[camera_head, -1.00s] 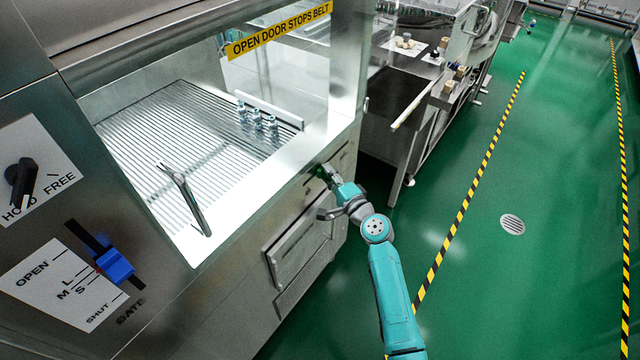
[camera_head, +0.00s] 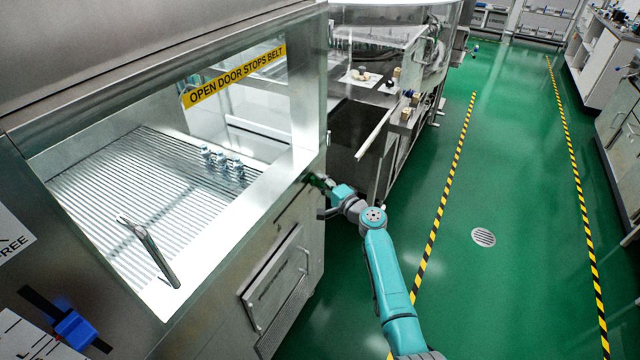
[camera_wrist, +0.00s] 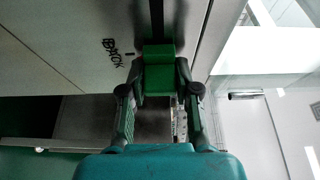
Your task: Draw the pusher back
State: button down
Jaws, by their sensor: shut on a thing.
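My gripper (camera_head: 328,187) is at the far end of the machine's outer front wall. In the wrist view its two fingers are shut on a green block-shaped knob (camera_wrist: 158,79), one finger on each side. The knob sits at a dark slot in a grey panel, with lettering that seems to read BACK beside it. Inside the lit chamber, a pale upright bar (camera_head: 258,129), which looks like the pusher, stands behind a few small vials (camera_head: 221,161) on the ribbed belt (camera_head: 115,190). A clear gap lies between bar and vials. The link from knob to bar is hidden.
A blue slider (camera_head: 76,328) is at the lower left. A second machine (camera_head: 400,120) with a pale rail stands beyond my gripper. Green floor (camera_head: 430,220) is open to the right.

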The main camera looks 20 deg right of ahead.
jog(key=shift+w+d+r, duration=0.1)
jog(key=shift+d, duration=0.1)
jog(key=c, duration=0.8)
grip_release()
jog(key=shift+c, duration=0.2)
jog(key=v, duration=1.2)
jog(key=shift+a+f, duration=0.1)
jog(key=shift+f, duration=0.15)
